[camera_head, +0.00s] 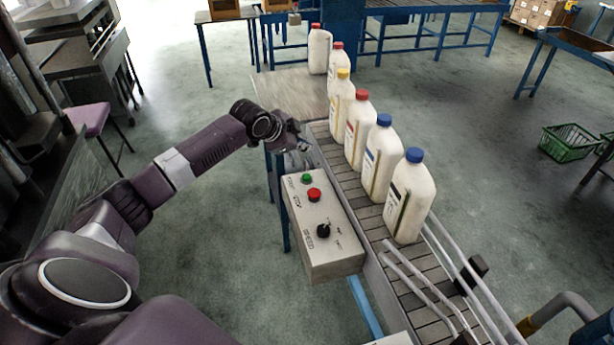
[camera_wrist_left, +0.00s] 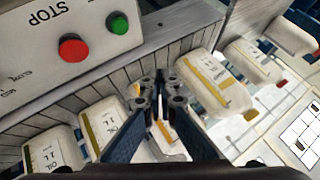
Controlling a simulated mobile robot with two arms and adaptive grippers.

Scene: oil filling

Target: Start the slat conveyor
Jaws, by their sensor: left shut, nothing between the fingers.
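The slat conveyor (camera_head: 352,190) runs from the middle toward the front right. Its grey control box (camera_head: 325,249) stands on its left side. On the box are a green button (camera_head: 307,179), a red STOP button (camera_head: 314,195) and a black speed knob (camera_head: 323,231). The wrist view shows the green button (camera_wrist_left: 117,23) and the red button (camera_wrist_left: 73,47). My left gripper (camera_head: 303,147) is shut and empty, just beyond the green-button end of the box. In the wrist view its fingertips (camera_wrist_left: 160,78) are apart from the green button. My right gripper is not in view.
Several white bottles with red, yellow and blue caps stand in a row on the conveyor, such as a blue-capped bottle (camera_head: 409,200). Metal guide rails (camera_head: 450,262) line the near end. A green basket (camera_head: 568,143) lies on the floor at right.

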